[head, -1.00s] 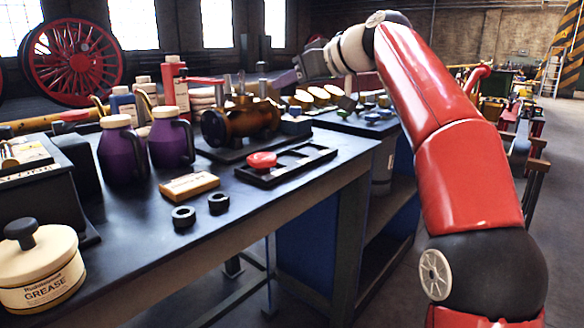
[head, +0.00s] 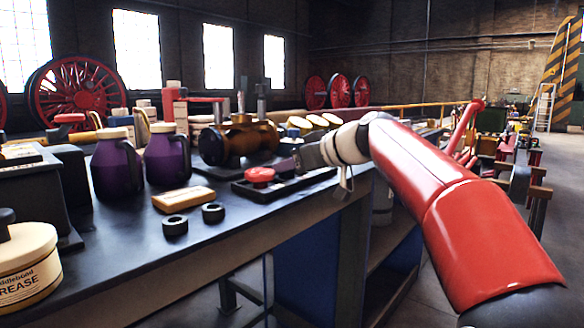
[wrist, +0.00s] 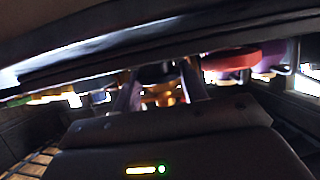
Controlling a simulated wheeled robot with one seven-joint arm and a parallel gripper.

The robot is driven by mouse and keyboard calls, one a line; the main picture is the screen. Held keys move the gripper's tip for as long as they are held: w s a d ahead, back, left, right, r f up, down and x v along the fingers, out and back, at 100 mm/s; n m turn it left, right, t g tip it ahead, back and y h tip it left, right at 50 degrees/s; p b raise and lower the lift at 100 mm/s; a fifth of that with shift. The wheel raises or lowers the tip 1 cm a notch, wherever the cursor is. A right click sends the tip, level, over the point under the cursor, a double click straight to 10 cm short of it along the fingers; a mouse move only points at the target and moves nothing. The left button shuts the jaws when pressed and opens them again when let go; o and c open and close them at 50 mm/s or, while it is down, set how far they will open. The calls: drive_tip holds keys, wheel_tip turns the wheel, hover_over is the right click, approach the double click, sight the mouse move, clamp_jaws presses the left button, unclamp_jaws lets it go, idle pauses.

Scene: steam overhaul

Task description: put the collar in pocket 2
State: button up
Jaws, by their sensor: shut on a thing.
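My gripper (head: 298,158) is low over the right part of the black pocket tray (head: 246,192) on the bench. In the wrist view its two fingers (wrist: 160,92) are shut on a small dark piece (wrist: 157,73), seemingly the collar; its shape is mostly hidden. The tray's right pockets are largely covered by my gripper in the head view, and I cannot read any pocket number. A red round piece (head: 260,175) sits in the tray's left part; red also shows in the wrist view (wrist: 231,58).
Two black rings (head: 213,212) and a yellow-topped block (head: 184,199) lie left of the tray. Purple jugs (head: 167,158) and a bronze pump-like part (head: 238,140) stand behind. A grease tin (head: 28,268) is at front left. The bench's front strip is clear.

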drive_tip(key=o, duration=0.7)
drive_tip(key=shift+f, duration=0.2)
drive_tip(key=shift+c, duration=0.2)
drive_tip(key=o, duration=0.4)
drive_tip(key=shift+r, duration=0.1)
drive_tip(key=shift+o, duration=0.2)
drive_tip(key=shift+r, duration=0.15)
drive_tip(key=v, duration=1.2)
drive_tip(key=shift+b, duration=0.3)
drive_tip(key=shift+r, duration=0.1)
